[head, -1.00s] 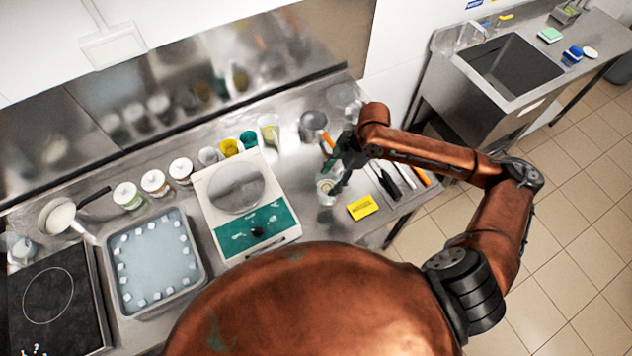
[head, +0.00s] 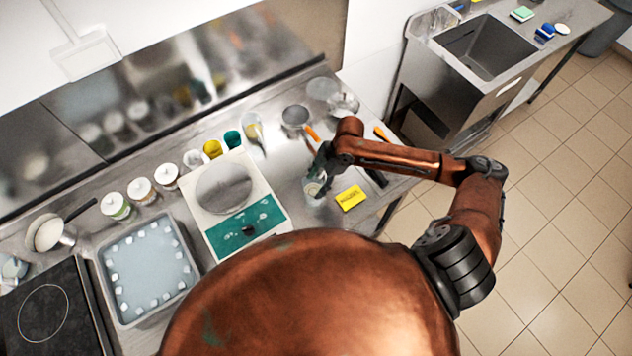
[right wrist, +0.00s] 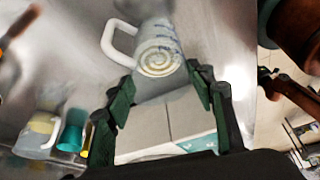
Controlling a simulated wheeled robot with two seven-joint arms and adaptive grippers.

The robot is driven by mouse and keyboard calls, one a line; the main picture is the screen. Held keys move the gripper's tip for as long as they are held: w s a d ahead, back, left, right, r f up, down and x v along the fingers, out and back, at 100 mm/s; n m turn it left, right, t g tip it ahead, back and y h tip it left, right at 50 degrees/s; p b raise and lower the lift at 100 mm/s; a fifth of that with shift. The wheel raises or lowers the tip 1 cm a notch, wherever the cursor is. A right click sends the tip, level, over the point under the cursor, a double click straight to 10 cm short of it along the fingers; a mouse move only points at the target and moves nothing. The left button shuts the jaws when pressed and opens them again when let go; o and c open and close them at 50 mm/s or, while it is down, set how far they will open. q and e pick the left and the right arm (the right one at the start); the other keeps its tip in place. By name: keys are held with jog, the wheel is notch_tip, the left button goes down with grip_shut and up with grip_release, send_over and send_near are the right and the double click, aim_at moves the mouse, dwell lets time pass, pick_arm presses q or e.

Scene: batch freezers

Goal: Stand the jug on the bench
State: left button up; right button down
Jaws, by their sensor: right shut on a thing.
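The clear jug (head: 313,188) is at my right gripper (head: 319,172), over the right part of the steel bench (head: 285,165). In the right wrist view the jug (right wrist: 158,55) sits between the green fingers of the right gripper (right wrist: 163,88), which are shut on it. Its white handle sticks out to the left, and a ringed round face and faint markings show. I cannot tell whether the jug is upright or touches the bench. My left gripper is out of view.
A yellow block (head: 350,197) lies just right of the jug. A white machine with a green panel (head: 247,228) stands to the left, beside a tray (head: 196,262). Cups, another jug (head: 251,128) and a pan (head: 295,117) stand behind. Dark-handled tools lie to the right.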

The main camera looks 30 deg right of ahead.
jog(key=shift+w, duration=0.15)
jog(key=c, duration=1.1)
grip_release()
jog(key=shift+w, duration=0.1)
jog(key=shift+c, duration=0.2)
jog(key=shift+o, duration=1.3)
jog(key=shift+r, duration=0.3)
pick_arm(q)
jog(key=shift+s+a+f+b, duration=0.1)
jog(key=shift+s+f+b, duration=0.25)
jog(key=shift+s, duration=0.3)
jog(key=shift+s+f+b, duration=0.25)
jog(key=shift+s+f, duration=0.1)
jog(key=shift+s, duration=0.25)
pick_arm(e)
jog(key=v, duration=1.1)
jog(key=shift+r, duration=0.2)
jog(key=shift+d, duration=0.15)
